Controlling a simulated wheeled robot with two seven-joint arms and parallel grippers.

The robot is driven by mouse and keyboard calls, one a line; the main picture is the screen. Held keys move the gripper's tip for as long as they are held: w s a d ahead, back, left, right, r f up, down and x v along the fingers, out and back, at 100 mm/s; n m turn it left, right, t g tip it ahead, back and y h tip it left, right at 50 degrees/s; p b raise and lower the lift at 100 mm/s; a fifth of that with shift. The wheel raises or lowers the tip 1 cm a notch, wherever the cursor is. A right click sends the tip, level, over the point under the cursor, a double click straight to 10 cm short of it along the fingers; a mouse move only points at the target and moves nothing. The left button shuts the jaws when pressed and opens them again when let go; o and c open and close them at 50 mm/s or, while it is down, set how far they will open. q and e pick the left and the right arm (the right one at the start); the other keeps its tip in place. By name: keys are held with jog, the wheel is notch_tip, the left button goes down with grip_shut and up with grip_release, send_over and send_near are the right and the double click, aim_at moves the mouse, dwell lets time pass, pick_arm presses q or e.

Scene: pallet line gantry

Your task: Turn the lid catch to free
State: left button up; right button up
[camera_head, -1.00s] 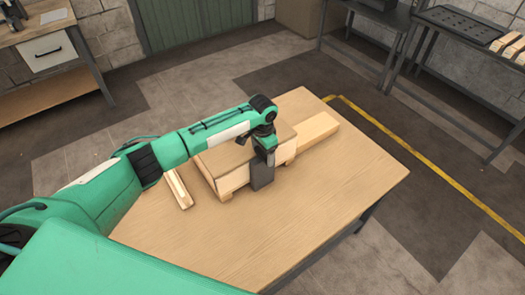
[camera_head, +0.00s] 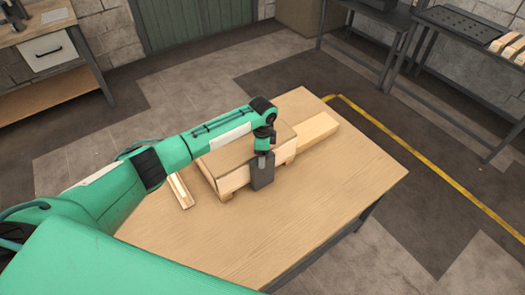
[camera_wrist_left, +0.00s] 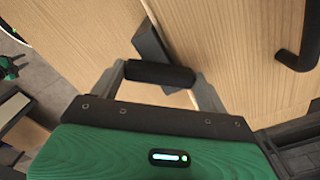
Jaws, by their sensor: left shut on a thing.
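A pale wooden crate (camera_head: 232,176) with a flat brown lid (camera_head: 230,155) stands on the wooden table. My left gripper (camera_head: 261,182) is at the crate's near right side, and its dark body hides part of that side. In the left wrist view, my left gripper's grey fingers (camera_wrist_left: 160,76) are closed against the ends of a short dark bar, which appears to be the lid catch (camera_wrist_left: 160,73). A dark grey block (camera_wrist_left: 150,42) lies just beyond the bar against wood. The catch is hidden in the head view. My right gripper is not in view.
A wooden beam (camera_head: 318,130) lies beyond the crate, and a short wooden channel piece (camera_head: 180,190) lies left of it. A black handle (camera_wrist_left: 300,52) shows at right in the wrist view. The table's near right part (camera_head: 310,210) is clear.

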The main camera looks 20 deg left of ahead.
pick_arm(q)
jog(key=m, duration=0.2)
jog(key=shift+m, duration=0.4)
jog(key=m, duration=0.2)
jog(key=shift+m, duration=0.4)
jog(key=m, duration=0.4)
jog(key=shift+m+b, duration=0.3)
jog(key=shift+b, duration=0.05)
jog(key=o, duration=1)
